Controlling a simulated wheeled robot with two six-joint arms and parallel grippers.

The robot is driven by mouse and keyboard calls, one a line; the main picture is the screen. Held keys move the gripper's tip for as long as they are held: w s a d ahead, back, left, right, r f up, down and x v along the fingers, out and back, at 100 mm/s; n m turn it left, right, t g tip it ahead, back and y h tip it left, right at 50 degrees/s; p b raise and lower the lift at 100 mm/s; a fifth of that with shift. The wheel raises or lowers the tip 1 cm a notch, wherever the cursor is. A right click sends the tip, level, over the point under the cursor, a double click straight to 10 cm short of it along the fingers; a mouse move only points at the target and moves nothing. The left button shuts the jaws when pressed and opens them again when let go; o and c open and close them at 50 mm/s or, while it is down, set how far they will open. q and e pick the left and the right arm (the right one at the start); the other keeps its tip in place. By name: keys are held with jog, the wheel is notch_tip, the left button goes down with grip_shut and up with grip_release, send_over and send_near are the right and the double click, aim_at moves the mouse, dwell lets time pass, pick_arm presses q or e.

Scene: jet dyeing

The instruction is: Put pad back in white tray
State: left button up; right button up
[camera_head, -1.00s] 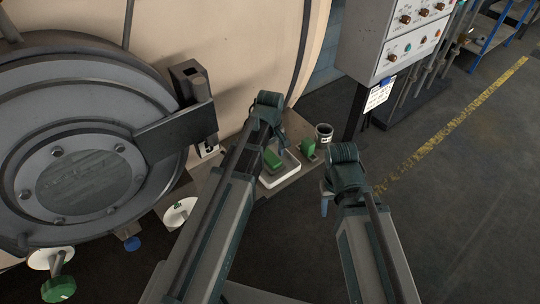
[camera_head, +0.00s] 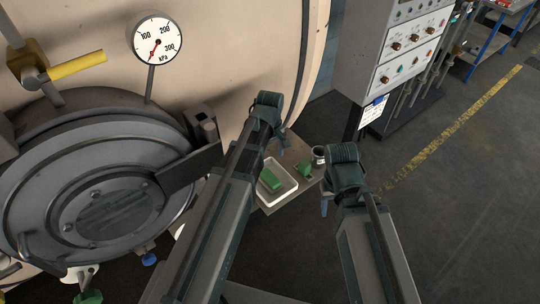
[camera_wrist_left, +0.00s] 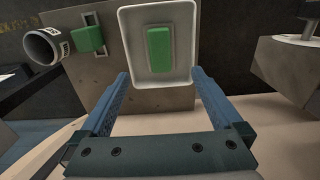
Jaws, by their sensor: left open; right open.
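A green block-shaped pad (camera_head: 271,180) lies inside the white tray (camera_head: 265,205), on a small stand. In the left wrist view the pad (camera_wrist_left: 160,48) lies near the middle of the tray (camera_wrist_left: 131,48), clear of its walls. A second green piece (camera_head: 304,169) is outside the tray; the left wrist view shows this green piece (camera_wrist_left: 88,38) with a small grey part. My left gripper (camera_wrist_left: 160,73) is open and empty, its fingers apart at the tray's near side. My right gripper (camera_head: 324,205) is open, right of the stand, largely hidden by its own wrist.
A cup (camera_head: 319,154) stands beside the second green piece. The stand's top (camera_wrist_left: 140,100) has bare room at its near edge. The big round machine door (camera_head: 95,195) is at the left, and a control cabinet (camera_head: 395,50) stands at the back right.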

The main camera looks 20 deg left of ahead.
pick_arm(q)
jog(key=s+d+m+y, duration=0.1)
jog(key=s+d+m, duration=0.9)
jog(key=s+m, duration=0.4)
jog(key=shift+s+d, duration=0.15)
jog(key=shift+d, duration=0.1)
jog(key=shift+c, duration=0.2)
